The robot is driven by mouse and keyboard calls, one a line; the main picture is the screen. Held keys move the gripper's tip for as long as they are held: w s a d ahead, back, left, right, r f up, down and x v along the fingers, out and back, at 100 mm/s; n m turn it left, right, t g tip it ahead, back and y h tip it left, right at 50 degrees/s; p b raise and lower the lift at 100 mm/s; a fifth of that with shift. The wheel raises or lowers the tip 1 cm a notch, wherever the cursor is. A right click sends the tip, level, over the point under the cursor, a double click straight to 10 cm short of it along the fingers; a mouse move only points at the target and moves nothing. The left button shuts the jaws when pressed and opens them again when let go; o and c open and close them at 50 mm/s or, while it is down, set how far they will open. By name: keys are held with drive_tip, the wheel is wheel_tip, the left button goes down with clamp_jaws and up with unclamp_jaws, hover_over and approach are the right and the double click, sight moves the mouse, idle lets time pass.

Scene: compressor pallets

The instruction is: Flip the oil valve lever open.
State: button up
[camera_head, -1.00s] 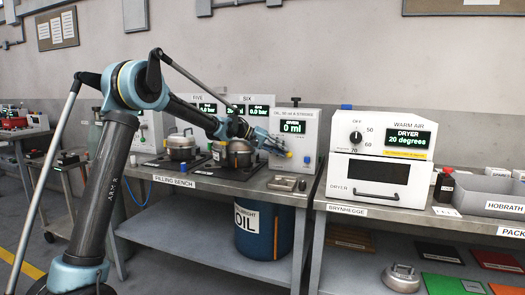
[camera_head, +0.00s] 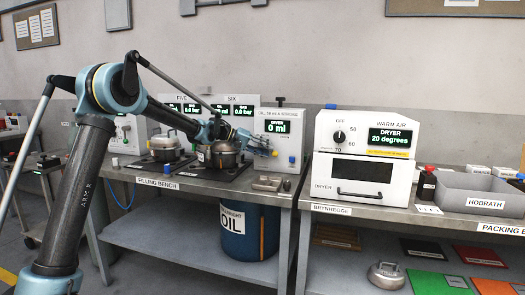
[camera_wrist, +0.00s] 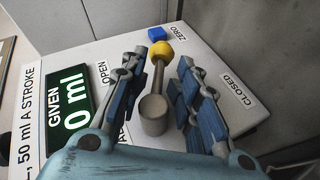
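The oil valve lever (camera_wrist: 158,76) has a yellow knob (camera_wrist: 160,50) and a grey round hub (camera_wrist: 153,115). In the wrist view it stands between the two blue-padded fingers of my gripper (camera_wrist: 161,66), with a visible gap on each side. The OPEN label (camera_wrist: 102,73) lies left of the lever and the CLOSED label (camera_wrist: 236,93) right of it. In the head view my gripper (camera_head: 264,148) is at the front of the white oil dispenser (camera_head: 279,116), whose display reads 0 ml. The lever is largely hidden there.
A blue ZERO button (camera_wrist: 155,33) sits just beyond the knob. Metal compressors (camera_head: 165,146) stand on the filling bench (camera_head: 190,186) left of my gripper. The dryer (camera_head: 362,160) stands to the right; a blue oil drum (camera_head: 248,230) is below.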

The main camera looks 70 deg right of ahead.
drive_tip(key=v, duration=0.7)
drive_tip(key=shift+w, duration=0.25)
drive_tip(key=shift+r, duration=0.1)
